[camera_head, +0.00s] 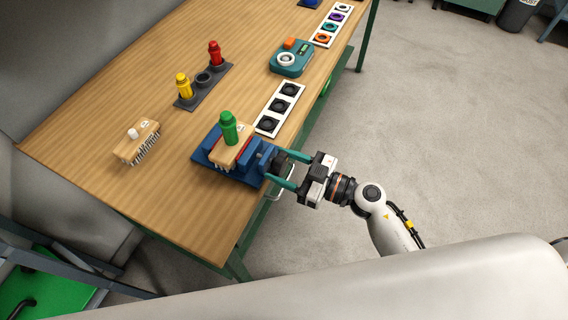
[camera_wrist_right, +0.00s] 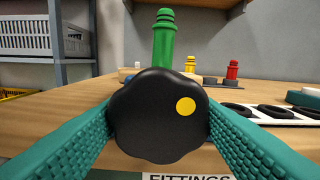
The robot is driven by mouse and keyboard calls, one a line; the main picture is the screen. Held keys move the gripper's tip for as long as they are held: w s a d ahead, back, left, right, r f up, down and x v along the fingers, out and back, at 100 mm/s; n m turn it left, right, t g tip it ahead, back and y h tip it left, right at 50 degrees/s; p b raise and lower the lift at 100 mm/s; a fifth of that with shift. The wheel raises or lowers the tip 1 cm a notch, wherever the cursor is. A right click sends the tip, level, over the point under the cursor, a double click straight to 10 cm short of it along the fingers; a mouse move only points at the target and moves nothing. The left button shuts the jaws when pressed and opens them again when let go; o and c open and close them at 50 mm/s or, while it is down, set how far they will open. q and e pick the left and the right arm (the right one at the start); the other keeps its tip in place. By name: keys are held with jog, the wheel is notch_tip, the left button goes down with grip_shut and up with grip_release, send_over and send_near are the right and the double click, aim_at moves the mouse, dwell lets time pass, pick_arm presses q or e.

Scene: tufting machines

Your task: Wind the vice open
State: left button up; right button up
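A blue vice (camera_head: 236,177) sits at the table's near right edge. A wooden block (camera_head: 231,152) is between its jaws, with a green bottle-shaped piece (camera_head: 229,128) upright above it. The green piece also shows behind the knob in the right wrist view (camera_wrist_right: 163,40). The vice's black lobed knob (camera_wrist_right: 150,115) faces my right wrist camera, its yellow dot (camera_wrist_right: 185,106) at the upper right of its face. My right gripper (camera_head: 281,168) has one teal finger on each side of the knob and appears shut on it. The fingertips are partly hidden behind the knob. My left gripper is out of view.
A brush (camera_head: 137,142) lies on the wooden table (camera_head: 180,215) at left. A dark holder (camera_head: 203,80) carries yellow and red pieces. A white strip with black rings (camera_head: 278,108) and a teal device (camera_head: 291,58) lie beyond the vice.

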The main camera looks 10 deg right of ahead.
jog(key=c, duration=0.5)
jog(key=n+p, duration=0.1)
jog(key=n, duration=0.1)
jog(key=shift+r+n+p, duration=0.1)
jog(key=shift+n+p, duration=0.7)
jog(key=shift+n, duration=1.7)
jog(key=o, duration=1)
jog(key=shift+c, duration=0.2)
